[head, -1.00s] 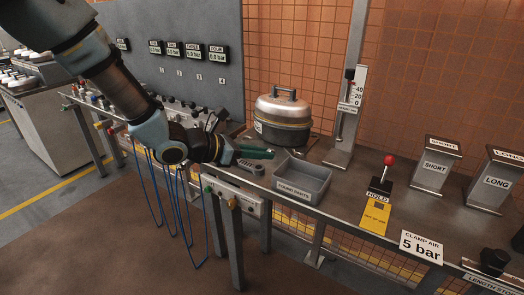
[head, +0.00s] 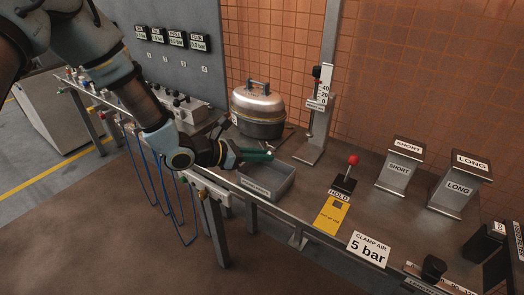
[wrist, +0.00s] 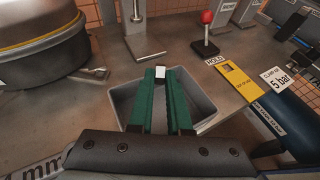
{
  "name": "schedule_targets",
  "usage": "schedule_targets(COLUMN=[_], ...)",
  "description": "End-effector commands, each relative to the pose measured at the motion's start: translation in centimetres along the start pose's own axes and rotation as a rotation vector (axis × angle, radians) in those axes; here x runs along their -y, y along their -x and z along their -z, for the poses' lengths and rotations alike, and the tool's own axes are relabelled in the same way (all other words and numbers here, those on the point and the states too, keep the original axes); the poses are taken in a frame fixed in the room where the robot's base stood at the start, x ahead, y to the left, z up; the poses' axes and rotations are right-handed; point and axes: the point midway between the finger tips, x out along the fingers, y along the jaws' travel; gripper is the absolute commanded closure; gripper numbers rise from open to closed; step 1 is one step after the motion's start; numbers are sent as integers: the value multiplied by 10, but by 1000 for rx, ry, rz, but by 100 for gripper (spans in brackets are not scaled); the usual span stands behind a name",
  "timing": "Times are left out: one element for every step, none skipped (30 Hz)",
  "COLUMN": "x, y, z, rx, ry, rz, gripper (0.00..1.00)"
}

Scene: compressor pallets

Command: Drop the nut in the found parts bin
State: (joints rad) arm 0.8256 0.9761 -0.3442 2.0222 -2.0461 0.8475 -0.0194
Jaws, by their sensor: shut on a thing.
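My gripper (head: 266,155) has green fingers and hangs over the grey found parts bin (head: 262,191) on the bench. In the wrist view my gripper (wrist: 160,73) is shut on a small pale nut (wrist: 160,72) held at the fingertips. The bin (wrist: 205,122) shows below and around the fingers there, with the tips near its far rim. The fingers hide part of the bin's inside. The nut is too small to make out in the head view.
A lidded metal pot (head: 258,110) stands behind the bin. A red-knobbed lever (head: 353,160), a yellow tag (head: 331,215) and an upright scale post (head: 318,120) are to the right. SHORT (head: 400,168) and LONG (head: 458,188) stands are farther right.

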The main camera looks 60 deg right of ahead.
Motion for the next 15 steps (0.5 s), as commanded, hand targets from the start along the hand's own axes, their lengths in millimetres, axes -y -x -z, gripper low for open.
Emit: schedule_targets(x=[0,0,0,0,0,0,0,0,0,0,0,0,0,0,0], y=[-4,-6,-7,-8,-9,-10,-11,-11,-11,-11,-11,-11,-11,-11,-11], z=[9,12,16,19,21,24,25,26,27,27,27,27,27,27,27], rx=[0,1,1,1,1,1,1,1,1,1,1,1,1,1,1], ry=[1,1,1,1,1,1,1,0,0,0,0,0,0,0,0], rz=[0,0,0,0,0,0,0,0,0,0,0,0,0,0,0], gripper=[100,100,100,100,100,100,100,100,100,100,100,100,100,100,100])
